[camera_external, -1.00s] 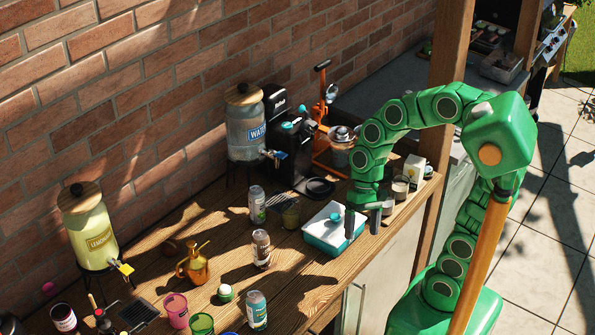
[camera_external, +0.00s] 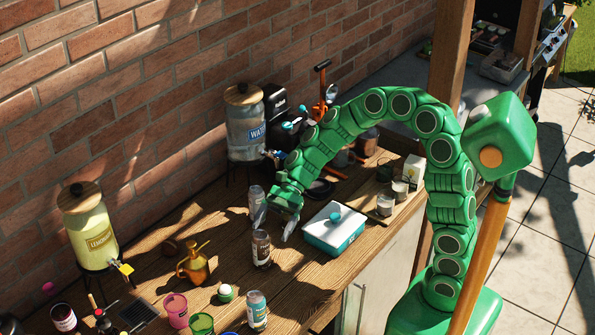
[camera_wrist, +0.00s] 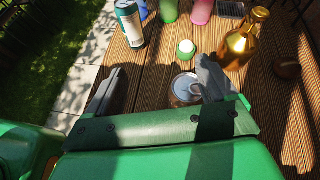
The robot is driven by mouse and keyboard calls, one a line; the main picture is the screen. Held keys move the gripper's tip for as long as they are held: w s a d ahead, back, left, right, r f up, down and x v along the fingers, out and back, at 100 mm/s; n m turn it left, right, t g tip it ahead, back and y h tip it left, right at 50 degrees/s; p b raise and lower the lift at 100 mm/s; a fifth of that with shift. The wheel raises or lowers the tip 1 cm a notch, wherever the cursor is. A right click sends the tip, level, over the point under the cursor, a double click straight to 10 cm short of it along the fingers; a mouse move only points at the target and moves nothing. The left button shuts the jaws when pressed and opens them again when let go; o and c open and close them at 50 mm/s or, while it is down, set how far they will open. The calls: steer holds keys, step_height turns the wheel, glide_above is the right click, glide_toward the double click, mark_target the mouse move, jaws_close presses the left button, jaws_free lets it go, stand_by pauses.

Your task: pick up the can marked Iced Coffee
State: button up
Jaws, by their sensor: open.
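A can with a brown label (camera_external: 261,250) stands upright on the wooden table; its lettering is too small to read, but the brown colour fits Iced Coffee. My gripper (camera_external: 273,226) is open and empty, just behind this can in the outside view. In the wrist view, the can's silver top (camera_wrist: 185,86) shows between the two fingers, closer to the right finger, which partly covers it. I cannot tell whether they touch.
A white and teal box (camera_external: 335,232) stands right of my gripper. A water dispenser (camera_external: 245,125) is behind. Bare wood surrounds the brown can.

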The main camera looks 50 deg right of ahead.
mark_target(256, 252)
steer(key=w, duration=0.1)
steer(key=w+m, duration=0.1)
steer(key=w+a+f+m+y, duration=0.1)
steer(key=shift+w+t, duration=0.25)
steer(key=shift+t, duration=0.05)
steer(key=shift+f, duration=2.1)
step_height(256, 252, down, 3)
steer(key=shift+a, duration=0.15)
steer(key=shift+x, duration=0.9)
steer(key=shift+s+a+f, duration=0.1)
steer(key=shift+a, duration=0.2)
steer(key=shift+c, duration=0.5)
steer(key=c, duration=1.1)
steer(key=shift+c, duration=0.2)
